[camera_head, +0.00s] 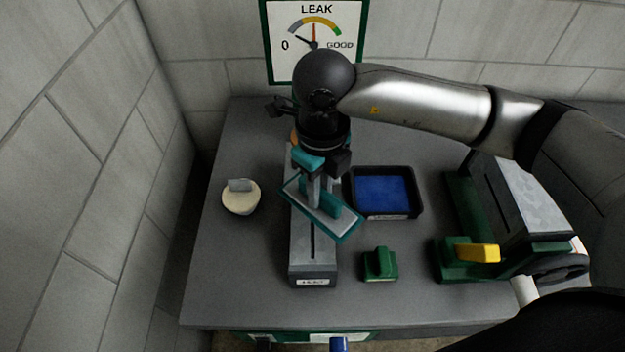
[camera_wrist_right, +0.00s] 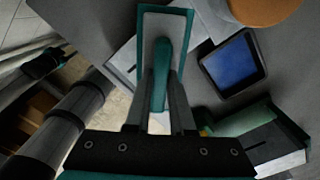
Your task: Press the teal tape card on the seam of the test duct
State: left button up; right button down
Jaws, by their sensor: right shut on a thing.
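The teal tape card (camera_head: 342,230) is a grey plate with a teal rim and an upright teal grip. My right gripper (camera_head: 318,192) is shut on that grip, also in the wrist view (camera_wrist_right: 160,100). The card lies slantwise across the test duct (camera_head: 313,262), a long grey metal box with a dark seam along its top. The card hides part of the seam; whether it touches the duct I cannot tell. In the wrist view the card (camera_wrist_right: 178,22) overlaps the duct too. My left gripper is not in view.
A black tray with a blue bottom (camera_head: 384,192) stands right of the duct. A small green block (camera_head: 379,264) is in front of it. A cream pot (camera_head: 240,199) stands left. A green stand with a yellow handle (camera_head: 478,252) is at right. A LEAK gauge (camera_head: 314,40) hangs behind.

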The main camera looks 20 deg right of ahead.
aim_at(313, 210)
jog(key=m, duration=0.2)
jog(key=m+p, duration=0.1)
jog(key=a+m, duration=0.1)
jog(key=m, duration=0.1)
jog(key=shift+s+r+m+p, duration=0.15)
jog(key=shift+r+m+p, duration=0.1)
jog(key=shift+m+p, duration=0.1)
jog(key=m+p, duration=0.1)
jog(key=m, duration=0.2)
jog(key=shift+a, duration=0.15)
jog(key=shift+m, duration=0.25)
jog(key=shift+f+b, duration=1.8)
jog(key=shift+f, duration=0.6)
jog(key=shift+f+b, duration=0.65)
jog(key=shift+f, duration=0.1)
jog(key=shift+s+f+b, duration=0.15)
jog(key=shift+f+b, duration=0.35)
jog(key=shift+b, duration=0.05)
jog(key=shift+r+p, duration=3)
jog(key=shift+r, duration=1.15)
jog(key=shift+f, duration=0.1)
